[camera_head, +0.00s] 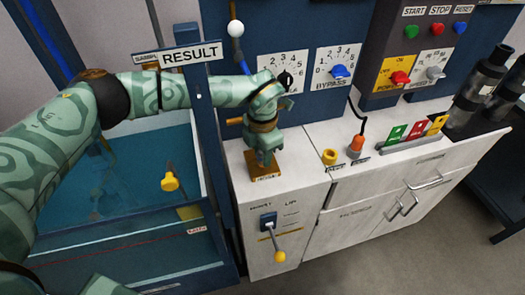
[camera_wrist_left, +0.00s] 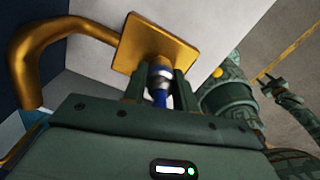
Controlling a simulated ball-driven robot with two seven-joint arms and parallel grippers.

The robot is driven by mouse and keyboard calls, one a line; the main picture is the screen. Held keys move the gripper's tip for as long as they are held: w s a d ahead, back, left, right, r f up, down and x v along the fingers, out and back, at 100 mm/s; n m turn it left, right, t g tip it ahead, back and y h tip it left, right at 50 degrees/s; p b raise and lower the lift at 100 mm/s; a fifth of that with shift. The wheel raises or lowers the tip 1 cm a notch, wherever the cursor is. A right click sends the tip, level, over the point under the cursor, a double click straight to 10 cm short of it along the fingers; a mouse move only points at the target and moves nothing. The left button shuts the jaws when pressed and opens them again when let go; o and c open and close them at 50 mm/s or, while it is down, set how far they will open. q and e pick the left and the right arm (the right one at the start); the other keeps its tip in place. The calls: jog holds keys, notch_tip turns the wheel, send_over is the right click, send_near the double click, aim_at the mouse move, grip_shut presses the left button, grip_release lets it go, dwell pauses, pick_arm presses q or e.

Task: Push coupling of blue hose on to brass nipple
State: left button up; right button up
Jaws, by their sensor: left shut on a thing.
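My left gripper (camera_head: 264,158) points down at the square brass plate (camera_head: 266,178) on the white cabinet top. In the left wrist view my left gripper (camera_wrist_left: 160,84) is shut on the silver coupling (camera_wrist_left: 160,73) of the blue hose (camera_wrist_left: 160,98). The coupling's far end is at the brass plate (camera_wrist_left: 150,40), roughly in line with its middle. The brass nipple is hidden behind the coupling, so I cannot tell whether the coupling is around it or only against it. In the head view my gripper hides the hose and coupling.
A bent brass pipe (camera_wrist_left: 32,62) stands close beside the plate. The yellow ring (camera_head: 330,156) and orange plug (camera_head: 356,144) stand right of my gripper. A yellow-knobbed lever (camera_head: 279,256) projects below.

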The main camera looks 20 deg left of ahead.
pick_arm(q)
jog(key=shift+f, duration=0.1)
jog(key=o, duration=1.1)
notch_tip(320, 180, up, 16)
jog(key=p, duration=0.3)
jog(key=shift+w, duration=0.1)
